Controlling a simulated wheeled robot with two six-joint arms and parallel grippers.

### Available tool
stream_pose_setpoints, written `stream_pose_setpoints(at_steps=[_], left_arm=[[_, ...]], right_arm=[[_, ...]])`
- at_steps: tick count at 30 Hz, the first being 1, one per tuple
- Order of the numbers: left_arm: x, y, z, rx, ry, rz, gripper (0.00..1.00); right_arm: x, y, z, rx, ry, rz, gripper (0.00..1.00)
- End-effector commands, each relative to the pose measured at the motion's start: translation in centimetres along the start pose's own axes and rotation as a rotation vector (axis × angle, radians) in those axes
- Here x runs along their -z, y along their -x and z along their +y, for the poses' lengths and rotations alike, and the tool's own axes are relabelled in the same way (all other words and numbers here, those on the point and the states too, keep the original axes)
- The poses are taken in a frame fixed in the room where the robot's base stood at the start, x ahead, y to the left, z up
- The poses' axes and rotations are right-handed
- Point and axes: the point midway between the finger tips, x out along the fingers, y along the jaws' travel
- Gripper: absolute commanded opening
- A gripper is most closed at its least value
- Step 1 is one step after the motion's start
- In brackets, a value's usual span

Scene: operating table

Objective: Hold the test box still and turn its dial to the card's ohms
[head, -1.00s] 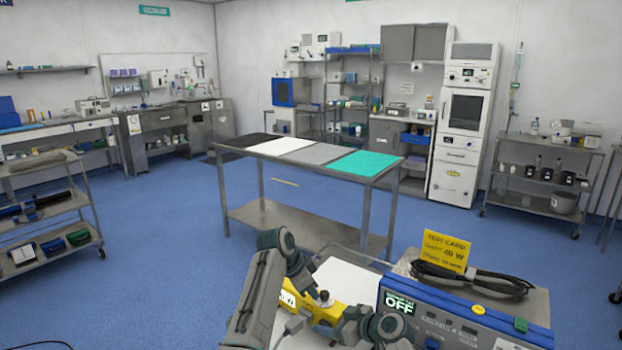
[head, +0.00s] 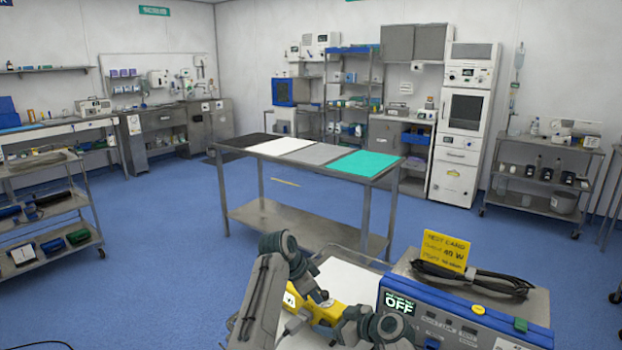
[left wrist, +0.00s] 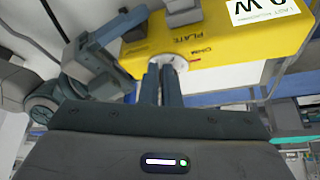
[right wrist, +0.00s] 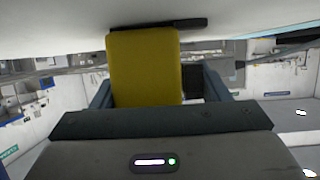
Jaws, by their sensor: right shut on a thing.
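The yellow test box (head: 333,312) is low in the middle of the head view, partly behind my arms. In the left wrist view the box (left wrist: 215,35) shows its "OHM PLATE" marking and a white round dial (left wrist: 180,62). My left gripper (left wrist: 164,72) has its fingers close together at the dial; their grip on the knob is unclear. My right gripper (right wrist: 150,95) is shut on the yellow box (right wrist: 145,65). The yellow test card (head: 446,250) stands at the right; it reads 40 W, but its ohm line is too small to read.
A blue-fronted unit (head: 465,315) with a display reading OFF stands right of the box. A black cable (head: 475,278) lies coiled on it. A white surface (head: 345,278) lies behind the box. A table with coloured mats (head: 320,153) stands farther off.

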Motion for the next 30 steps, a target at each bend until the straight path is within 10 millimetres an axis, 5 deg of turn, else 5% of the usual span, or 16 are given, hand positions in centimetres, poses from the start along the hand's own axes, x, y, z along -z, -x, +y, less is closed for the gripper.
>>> stream_pose_setpoints(at_steps=[8, 21, 30], left_arm=[[0.0, 0.8, 0.2, -0.001, -0.002, 0.003, 0.00], [2.2, 5.2, 0.1, 0.003, -0.001, 0.001, 0.00], [2.4, 5.6, 0.1, 0.001, 0.001, -0.001, 0.00]], right_arm=[[0.1, -0.1, -0.1, 0.003, -0.002, 0.002, 0.36], [0.0, 0.0, 0.0, 0.000, -0.001, 0.001, 0.36], [0.0, 0.0, 0.0, 0.000, -0.001, 0.000, 0.36]])
